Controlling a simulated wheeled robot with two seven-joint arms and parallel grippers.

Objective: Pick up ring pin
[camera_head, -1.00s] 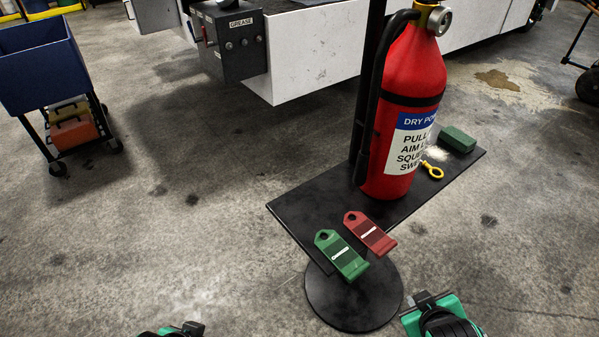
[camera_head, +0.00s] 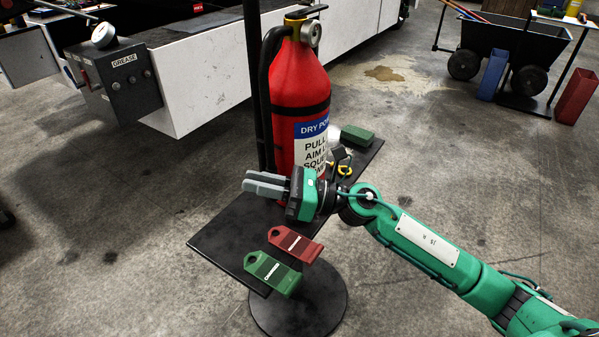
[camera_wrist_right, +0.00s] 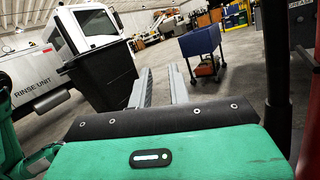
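The ring pin (camera_head: 345,169) is a small yellow ring on the black stand (camera_head: 222,240), right of the red fire extinguisher (camera_head: 300,85). My right wrist and its cable partly cover it in the head view. My right gripper (camera_head: 264,185) is in front of the extinguisher's lower part, pointing left, with its fingertips well left of the ring pin. Its two grey fingers are apart and empty; the gap shows in the right wrist view (camera_wrist_right: 159,87). The ring pin is not visible in the wrist view. My left gripper is out of view.
A red tag (camera_head: 296,244) and a green tag (camera_head: 272,273) lie at the stand's front. A green block (camera_head: 357,135) sits at its far right end. The extinguisher and a black post (camera_head: 255,80) stand close behind my gripper. Open floor lies to the right.

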